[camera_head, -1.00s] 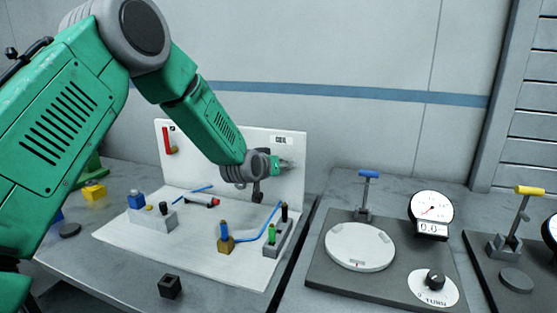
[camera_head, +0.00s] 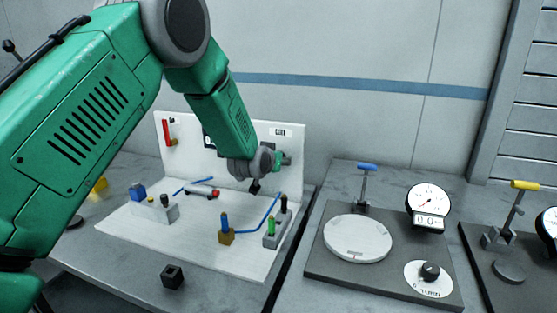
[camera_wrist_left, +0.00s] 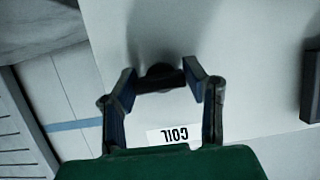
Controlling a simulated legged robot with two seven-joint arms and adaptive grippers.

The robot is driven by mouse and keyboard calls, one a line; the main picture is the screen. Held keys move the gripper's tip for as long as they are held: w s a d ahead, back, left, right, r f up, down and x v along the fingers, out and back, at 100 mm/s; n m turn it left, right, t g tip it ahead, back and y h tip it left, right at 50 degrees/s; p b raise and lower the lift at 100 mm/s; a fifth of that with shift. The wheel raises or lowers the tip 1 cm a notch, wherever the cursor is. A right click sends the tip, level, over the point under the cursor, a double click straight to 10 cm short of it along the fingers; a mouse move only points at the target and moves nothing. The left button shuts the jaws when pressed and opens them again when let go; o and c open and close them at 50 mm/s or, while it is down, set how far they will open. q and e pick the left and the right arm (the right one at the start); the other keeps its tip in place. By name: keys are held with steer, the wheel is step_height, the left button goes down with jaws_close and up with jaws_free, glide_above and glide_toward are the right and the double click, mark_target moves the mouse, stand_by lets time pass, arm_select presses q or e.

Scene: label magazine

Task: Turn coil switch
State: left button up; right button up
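The coil switch (camera_wrist_left: 158,82), a dark bar with a round knob, is on the white panel below the COIL label (camera_head: 281,132). The label appears upside down in the left wrist view (camera_wrist_left: 174,135). My left gripper (camera_head: 287,158) is at the panel's right part, below the label, and hides the switch in the head view. In the left wrist view my left gripper (camera_wrist_left: 161,78) has its fingers spread apart, one at each end of the bar. Whether they touch it cannot be told. My right gripper is not in view.
The white board (camera_head: 215,262) holds a grey block with a blue knob (camera_head: 137,192), a red-tipped cylinder (camera_head: 202,191), a brass block (camera_head: 226,236) and blue wires. A black cube (camera_head: 172,277) lies in front. A dial station (camera_head: 320,265) stands right.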

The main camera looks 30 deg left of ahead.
arm_select(q)
steer(key=shift+o, duration=1.2)
steer(key=shift+s+f, duration=0.15)
steer(key=shift+f, duration=0.15)
steer(key=shift+r, duration=0.15)
steer(key=shift+r, duration=0.15)
steer(key=v, duration=1.1)
steer(key=shift+s, duration=0.35)
